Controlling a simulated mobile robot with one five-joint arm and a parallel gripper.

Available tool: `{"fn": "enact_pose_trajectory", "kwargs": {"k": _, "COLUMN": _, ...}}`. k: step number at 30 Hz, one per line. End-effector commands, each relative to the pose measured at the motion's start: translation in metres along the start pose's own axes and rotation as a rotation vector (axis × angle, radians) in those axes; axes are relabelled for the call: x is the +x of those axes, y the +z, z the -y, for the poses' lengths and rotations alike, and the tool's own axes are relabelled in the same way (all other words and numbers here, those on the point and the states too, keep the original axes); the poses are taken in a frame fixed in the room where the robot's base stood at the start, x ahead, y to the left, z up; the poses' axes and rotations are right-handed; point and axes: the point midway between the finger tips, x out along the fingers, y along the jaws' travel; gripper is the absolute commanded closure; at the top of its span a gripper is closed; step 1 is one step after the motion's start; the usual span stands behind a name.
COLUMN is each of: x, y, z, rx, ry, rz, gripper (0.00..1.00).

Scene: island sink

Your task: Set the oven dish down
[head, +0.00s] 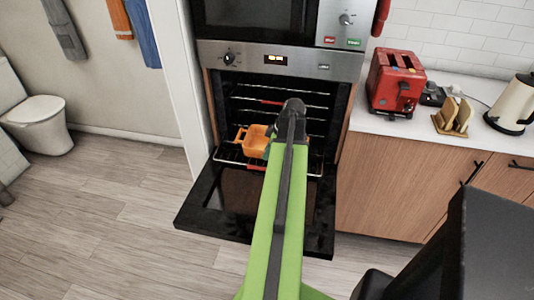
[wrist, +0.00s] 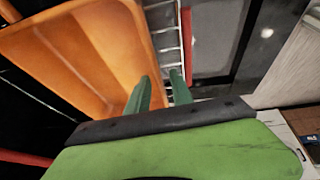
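The orange oven dish (head: 256,136) is at the mouth of the open oven, over the pulled-out wire rack (head: 229,156). It fills the left of the wrist view (wrist: 85,50). My gripper (head: 270,147) is at the dish's right side, partly hidden behind my arm in the head view. In the wrist view, its green fingers (wrist: 160,82) stand on either side of the dish's right wall, one over the inside and one outside. A gap shows between the fingers. I cannot tell whether the dish's underside rests fully on the rack.
The oven door (head: 205,205) is folded down in front. More racks (head: 282,90) are inside the oven. A counter (head: 385,122) at the right holds a red toaster (head: 395,80), a wooden rack (head: 455,117) and a kettle (head: 514,105). The floor at left is clear.

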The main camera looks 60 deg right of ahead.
Motion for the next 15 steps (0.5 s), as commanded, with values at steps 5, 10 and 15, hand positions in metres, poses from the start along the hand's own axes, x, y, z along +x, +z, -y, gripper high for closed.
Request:
{"fn": "enact_pose_trajectory", "kwargs": {"k": 5, "x": -0.011, "y": -0.002, "z": 0.000, "rx": 0.001, "ry": 0.000, "rz": 0.000, "gripper": 0.73}}
{"fn": "enact_pose_trajectory", "kwargs": {"k": 10, "x": -0.040, "y": -0.004, "z": -0.001, "rx": 0.000, "ry": 0.000, "rz": 0.000, "gripper": 0.73}}
{"fn": "enact_pose_trajectory", "kwargs": {"k": 15, "x": -0.082, "y": -0.005, "z": -0.001, "rx": 0.002, "ry": 0.001, "rz": 0.000, "gripper": 0.73}}
